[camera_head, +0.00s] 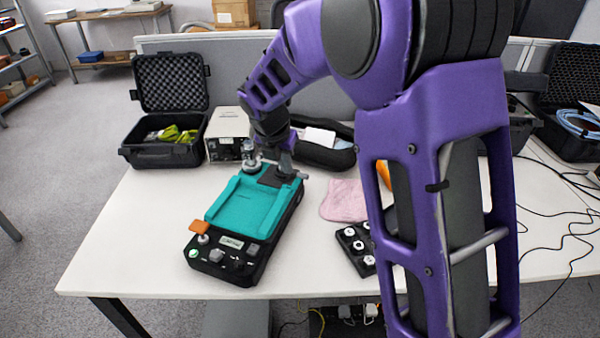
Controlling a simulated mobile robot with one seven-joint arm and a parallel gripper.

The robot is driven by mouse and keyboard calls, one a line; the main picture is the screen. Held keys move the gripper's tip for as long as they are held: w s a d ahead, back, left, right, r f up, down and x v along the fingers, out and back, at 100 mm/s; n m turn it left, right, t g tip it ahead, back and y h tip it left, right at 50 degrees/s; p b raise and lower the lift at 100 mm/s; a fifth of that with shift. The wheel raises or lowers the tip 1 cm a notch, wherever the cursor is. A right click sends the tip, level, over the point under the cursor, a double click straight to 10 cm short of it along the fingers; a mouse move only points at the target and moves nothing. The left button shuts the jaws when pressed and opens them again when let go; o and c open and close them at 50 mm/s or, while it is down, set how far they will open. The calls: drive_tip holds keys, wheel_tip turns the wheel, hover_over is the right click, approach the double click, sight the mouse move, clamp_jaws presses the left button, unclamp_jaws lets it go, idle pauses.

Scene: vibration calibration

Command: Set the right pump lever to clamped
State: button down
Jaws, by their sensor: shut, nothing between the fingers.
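A black device with a teal tray top (236,208) lies on the white table, left of the middle. A dark block (275,177) sits at its far end, with a silver fitting (250,158) on the left and a small silver lever-like part (301,175) on the right. My gripper (285,168) points down at the far right corner, close to that part. It is shut with nothing held. I cannot tell whether it touches the part, or how the lever is set. The arm hides some of this corner.
An orange-topped knob (200,228) stands at the device's near left corner. An open black case (160,150) and a beige box (226,125) stand behind. A pink cloth (344,201) and a black block with white knobs (352,245) lie to the right. The table's front left is clear.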

sight(301, 175)
drive_tip(key=w+d+f+b, duration=0.2)
drive_tip(key=w+d+f, duration=0.1)
drive_tip(key=w+f, duration=0.4)
wheel_tip(301, 175, down, 2)
drive_tip(key=shift+f, duration=0.1)
idle(0.3)
